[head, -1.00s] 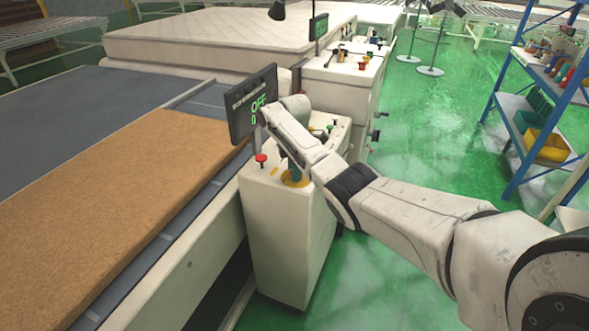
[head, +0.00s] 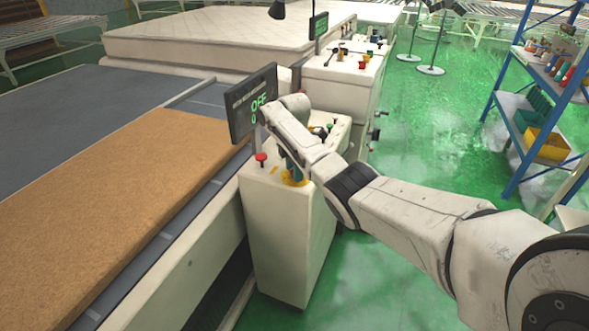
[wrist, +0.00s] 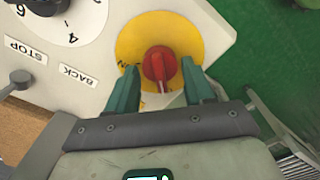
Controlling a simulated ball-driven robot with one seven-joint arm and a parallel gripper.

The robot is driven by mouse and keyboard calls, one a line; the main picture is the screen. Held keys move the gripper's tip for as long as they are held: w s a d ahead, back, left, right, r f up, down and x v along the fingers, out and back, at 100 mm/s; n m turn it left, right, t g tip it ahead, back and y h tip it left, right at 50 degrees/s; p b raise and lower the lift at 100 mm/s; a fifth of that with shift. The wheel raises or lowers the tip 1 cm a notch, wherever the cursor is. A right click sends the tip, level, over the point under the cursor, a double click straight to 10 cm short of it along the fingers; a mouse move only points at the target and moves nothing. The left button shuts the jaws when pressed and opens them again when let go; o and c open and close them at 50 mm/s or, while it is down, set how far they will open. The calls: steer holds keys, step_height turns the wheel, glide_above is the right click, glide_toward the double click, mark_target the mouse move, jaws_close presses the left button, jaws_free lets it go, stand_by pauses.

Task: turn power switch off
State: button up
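The power switch is a red rotary knob (wrist: 159,66) on a round yellow plate (wrist: 128,42), seen in the wrist view. The plate also shows in the head view (head: 299,183) on the white control console (head: 285,235). My gripper (wrist: 160,72) has its teal fingers on either side of the knob, with narrow gaps showing, so it looks open around it. In the head view my gripper (head: 292,168) points down at the plate, and the arm hides part of the console top. The console's display (head: 252,101) reads OFF with a 0 below.
A red mushroom button (head: 261,158) stands left of the plate. A numbered dial (wrist: 62,14) and STOP and BACK labels show in the wrist view. A conveyor with a brown pad (head: 120,190) runs left of the console. A blue shelf (head: 535,110) stands right; green floor lies between.

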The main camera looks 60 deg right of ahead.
steer(key=shift+o, duration=0.7)
step_height(320, 180, up, 11)
steer(key=b, duration=0.1)
steer(key=shift+f, duration=0.15)
stand_by(0.3)
